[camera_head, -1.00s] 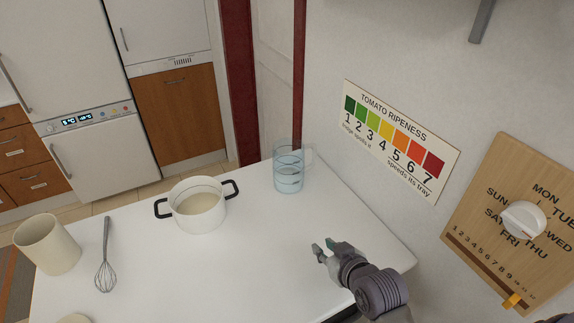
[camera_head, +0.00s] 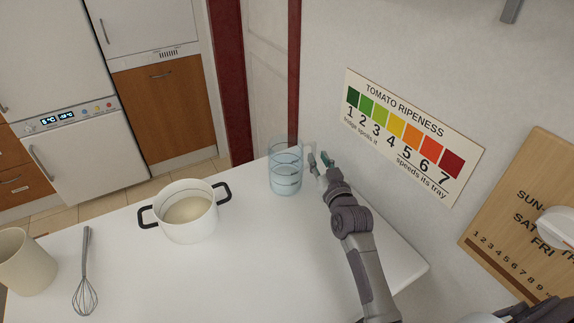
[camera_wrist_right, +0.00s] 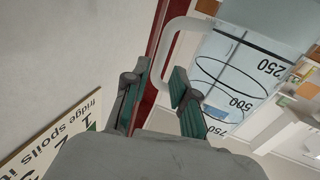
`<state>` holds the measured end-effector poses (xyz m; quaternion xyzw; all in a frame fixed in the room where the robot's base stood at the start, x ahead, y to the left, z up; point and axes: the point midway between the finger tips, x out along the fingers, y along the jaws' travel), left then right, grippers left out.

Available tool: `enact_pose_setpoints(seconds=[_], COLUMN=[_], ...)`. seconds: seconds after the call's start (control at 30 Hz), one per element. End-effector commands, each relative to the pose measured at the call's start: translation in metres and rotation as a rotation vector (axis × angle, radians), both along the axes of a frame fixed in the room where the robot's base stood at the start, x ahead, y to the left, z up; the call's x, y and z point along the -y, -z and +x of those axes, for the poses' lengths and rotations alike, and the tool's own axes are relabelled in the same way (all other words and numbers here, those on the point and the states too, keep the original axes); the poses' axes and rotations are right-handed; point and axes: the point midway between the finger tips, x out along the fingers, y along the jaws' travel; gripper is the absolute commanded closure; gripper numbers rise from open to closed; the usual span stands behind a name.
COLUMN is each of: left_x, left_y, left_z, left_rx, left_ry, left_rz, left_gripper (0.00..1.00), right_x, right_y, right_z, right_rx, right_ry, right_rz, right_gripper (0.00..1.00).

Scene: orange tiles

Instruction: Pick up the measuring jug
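The measuring jug (camera_head: 285,170) is clear bluish plastic or glass with dark ring marks. It stands upright on the white table near its far edge. My right gripper (camera_head: 318,161) is just right of the jug, at its handle side. In the right wrist view the jug (camera_wrist_right: 243,75) shows its marks 250, 500 and 750, and its pale handle (camera_wrist_right: 176,45) reaches down between the two green-padded fingers of the gripper (camera_wrist_right: 153,97). The fingers are apart, with a gap around the handle; contact is not clear. My left gripper is not in view.
A white pot (camera_head: 188,212) with black handles stands left of the jug. A whisk (camera_head: 85,280) and a beige canister (camera_head: 26,262) are farther left. The wall with a ripeness chart (camera_head: 410,135) is close on the right. The front middle of the table (camera_head: 250,270) is clear.

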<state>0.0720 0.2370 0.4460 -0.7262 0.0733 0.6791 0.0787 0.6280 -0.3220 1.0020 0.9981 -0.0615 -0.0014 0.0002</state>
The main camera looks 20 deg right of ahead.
Motion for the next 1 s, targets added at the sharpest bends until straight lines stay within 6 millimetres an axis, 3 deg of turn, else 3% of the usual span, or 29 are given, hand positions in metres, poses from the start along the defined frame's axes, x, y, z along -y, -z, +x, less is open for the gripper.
enact_pose_setpoints(seconds=[0.2, 0.4, 0.67, 0.87, 1.0], left_x=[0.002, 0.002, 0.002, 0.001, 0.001], left_y=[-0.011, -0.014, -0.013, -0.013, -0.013], left_z=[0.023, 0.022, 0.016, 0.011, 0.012], left_rx=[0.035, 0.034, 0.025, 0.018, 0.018], left_ry=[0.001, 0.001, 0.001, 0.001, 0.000], left_rz=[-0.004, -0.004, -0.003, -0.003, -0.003], left_gripper=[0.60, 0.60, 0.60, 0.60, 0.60], right_x=[0.004, 0.007, 0.008, 0.008, 0.008], right_y=[0.001, 0.004, 0.006, 0.006, 0.006], right_z=[0.024, 0.049, 0.052, 0.052, 0.052], right_rx=[0.000, 0.000, 0.000, 0.000, -0.001], right_ry=[-0.001, -0.001, -0.001, -0.001, -0.001], right_rz=[0.001, 0.001, 0.001, 0.001, 0.001], right_gripper=[0.74, 0.74, 0.74, 1.00, 1.00])
